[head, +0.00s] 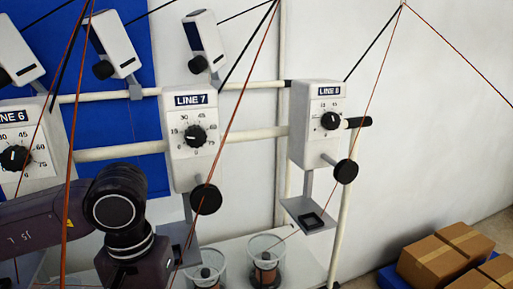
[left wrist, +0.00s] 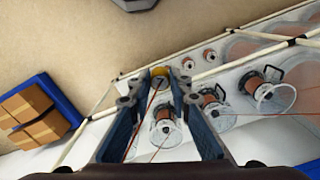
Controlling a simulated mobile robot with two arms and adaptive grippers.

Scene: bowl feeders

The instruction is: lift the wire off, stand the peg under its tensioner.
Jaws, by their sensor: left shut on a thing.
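My left gripper (left wrist: 160,82) shows in the left wrist view, its two blue fingers shut on a small round yellow-and-grey piece (left wrist: 160,73); I cannot tell whether this is the peg. A thin red wire (left wrist: 149,104) runs down from near that piece between the fingers. In the head view my left arm comes in from the left, and its gripper is out of sight. Tensioner boxes LINE 7 (head: 190,155) and LINE 8 (head: 313,143) have dials and black knobs. Orange-red wires (head: 235,110) slant past them. My right gripper is not in view.
Clear cups with copper spools (head: 266,270) stand on the white surface below the boxes. White rails (head: 250,134) run behind the boxes. Cardboard boxes (head: 440,262) sit at the lower right. A bare white wall is at the right.

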